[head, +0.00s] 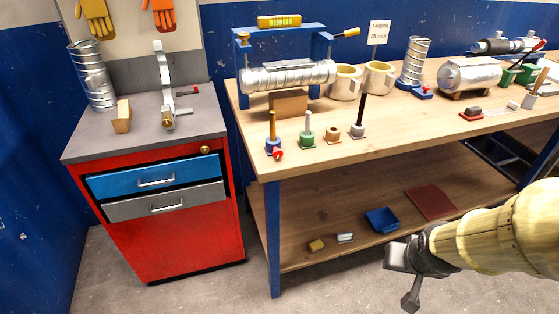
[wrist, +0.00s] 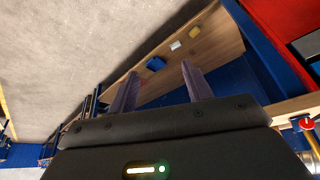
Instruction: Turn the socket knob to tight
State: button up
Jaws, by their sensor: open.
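A small blue socket (head: 272,145) stands near the front left corner of the wooden workbench (head: 350,130), with a yellow-handled tool upright in it. A red knob (head: 278,154) sits on its front side; a red knob that looks like the same one also shows at the right edge of the wrist view (wrist: 307,124). I cannot tell how tight the knob is set. My gripper (head: 402,275) is open and empty, low in front of the bench, well to the right of the knob and below the benchtop. Its two fingers (wrist: 159,70) stand apart in the wrist view.
Beside the socket stand a green holder (head: 306,138), a wooden ring block (head: 333,134) and a holder with a dark rod (head: 358,130). A duct (head: 290,77) lies behind. The lower shelf carries a blue tray (head: 382,220). A red cabinet (head: 180,235) stands left.

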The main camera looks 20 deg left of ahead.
jog(key=w+a+n+t+y+b, duration=0.35)
jog(key=w+a+t, duration=0.4)
jog(key=a, duration=0.65)
jog(key=a+r+n+t+y+b, duration=0.2)
jog(key=a+y, duration=0.4)
jog(key=a, duration=0.5)
notch_tip(320, 180, up, 2)
jog(key=shift+r+y+b, duration=0.1)
jog(key=shift+y+b, duration=0.25)
jog(key=shift+b, duration=0.35)
jog(key=shift+t, duration=0.25)
